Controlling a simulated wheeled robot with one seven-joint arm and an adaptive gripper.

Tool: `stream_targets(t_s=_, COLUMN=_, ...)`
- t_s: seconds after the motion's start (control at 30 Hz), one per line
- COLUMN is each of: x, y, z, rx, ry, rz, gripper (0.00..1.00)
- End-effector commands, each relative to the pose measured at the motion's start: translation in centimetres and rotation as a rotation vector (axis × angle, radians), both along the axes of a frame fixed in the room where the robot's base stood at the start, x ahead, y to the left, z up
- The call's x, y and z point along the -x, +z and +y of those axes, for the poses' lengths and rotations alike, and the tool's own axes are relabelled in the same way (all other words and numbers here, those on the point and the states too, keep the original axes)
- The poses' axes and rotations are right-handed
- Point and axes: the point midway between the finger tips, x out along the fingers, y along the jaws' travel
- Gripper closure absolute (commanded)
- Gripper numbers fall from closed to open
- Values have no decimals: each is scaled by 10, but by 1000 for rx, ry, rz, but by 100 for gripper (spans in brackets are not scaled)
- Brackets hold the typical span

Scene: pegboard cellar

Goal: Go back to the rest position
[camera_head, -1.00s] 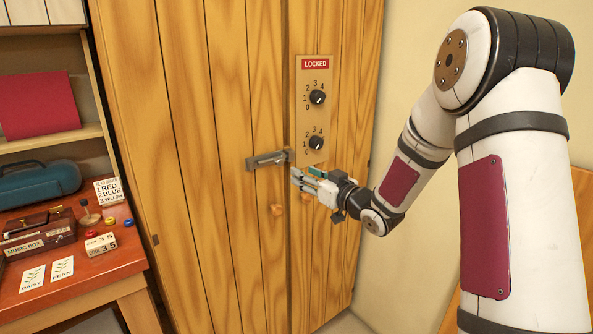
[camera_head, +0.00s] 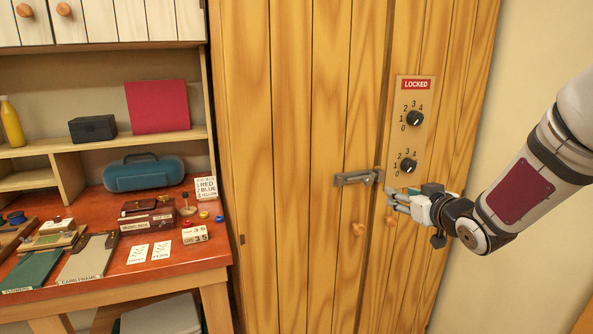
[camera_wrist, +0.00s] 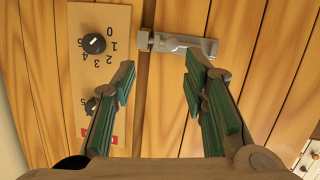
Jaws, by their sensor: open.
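My gripper (camera_head: 392,197) is in front of the wooden cabinet door, just below and right of the metal latch (camera_head: 358,177). In the wrist view its two green-padded fingers (camera_wrist: 158,88) are spread apart with nothing between them. The latch also shows in the wrist view (camera_wrist: 177,44), beyond the fingertips and apart from them. To the right of the latch a panel (camera_head: 411,130) carries a red LOCKED sign (camera_head: 416,85) and two black dials, the upper dial (camera_head: 415,118) and the lower dial (camera_head: 407,165).
The cabinet (camera_head: 300,130) is closed, with two small wooden knobs below the latch. To the left a red desk (camera_head: 110,270) holds a music box (camera_head: 147,219), a blue case (camera_head: 145,173), cards and frames. Shelves stand above it. A bare wall is at the right.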

Motion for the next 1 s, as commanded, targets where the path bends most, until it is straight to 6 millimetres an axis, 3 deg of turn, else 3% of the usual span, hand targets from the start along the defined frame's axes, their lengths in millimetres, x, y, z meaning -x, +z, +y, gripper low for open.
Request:
stream_targets(t_s=0.03, x=12, y=14, z=3, rx=37, ry=-33, rz=38, gripper=60)
stream_targets(t_s=0.17, x=49, y=29, z=3, rx=98, ry=-132, rz=167, gripper=60)
stream_targets(t_s=0.4, x=147, y=45, z=11, rx=124, ry=-274, rz=415, gripper=60)
stream_targets(t_s=0.8, x=346, y=33, z=63, rx=14, ry=-278, rz=843, gripper=60)
stream_targets(t_s=0.9, x=378, y=28, z=73, rx=-7, ry=-251, rz=914, gripper=60)
stream_targets(t_s=1.0, x=397, y=25, z=80, rx=-16, ry=-232, rz=956, gripper=60)
